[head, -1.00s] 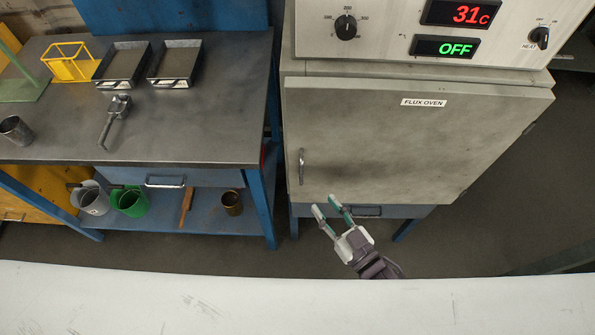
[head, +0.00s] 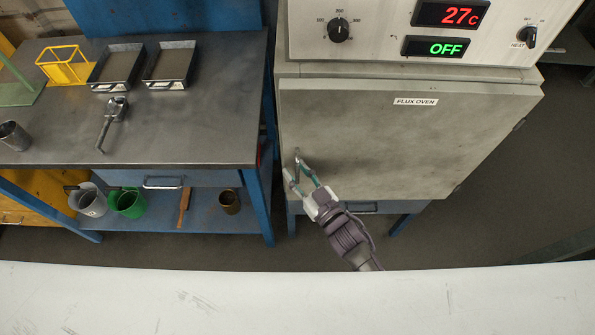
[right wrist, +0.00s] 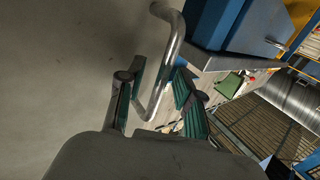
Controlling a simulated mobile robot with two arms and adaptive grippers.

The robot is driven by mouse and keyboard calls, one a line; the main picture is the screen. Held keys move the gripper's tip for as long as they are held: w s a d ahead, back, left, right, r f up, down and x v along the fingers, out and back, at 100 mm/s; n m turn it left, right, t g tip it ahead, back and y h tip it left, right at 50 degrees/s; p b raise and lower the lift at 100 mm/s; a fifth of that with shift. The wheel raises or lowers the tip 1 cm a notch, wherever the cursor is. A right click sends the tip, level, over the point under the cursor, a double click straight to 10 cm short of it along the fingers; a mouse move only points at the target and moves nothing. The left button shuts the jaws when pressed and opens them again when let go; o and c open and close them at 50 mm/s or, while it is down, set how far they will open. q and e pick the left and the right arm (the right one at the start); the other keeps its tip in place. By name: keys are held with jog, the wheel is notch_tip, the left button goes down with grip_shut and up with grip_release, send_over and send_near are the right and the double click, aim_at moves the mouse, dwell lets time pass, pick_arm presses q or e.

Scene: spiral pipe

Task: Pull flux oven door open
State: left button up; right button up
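The grey flux oven door (head: 390,135) appears closed, with a "FLUX OVEN" label near its top. Its metal handle (head: 297,158) is upright near the door's left edge. My right gripper (head: 295,173) is at the handle, with its fingers apart. In the right wrist view, the bent handle bar (right wrist: 172,62) passes between the two green-padded fingers (right wrist: 160,100), one on each side. The fingers do not look closed on it; whether either one touches it is unclear. My left gripper is in neither view.
The oven's control panel (head: 375,35) reads 27 C and OFF. A metal-topped workbench (head: 200,120) with blue legs stands left of the oven, holding trays (head: 170,67) and a scoop (head: 112,120). A white surface (head: 300,300) crosses the front. Dark floor lies right of the oven.

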grip_shut()
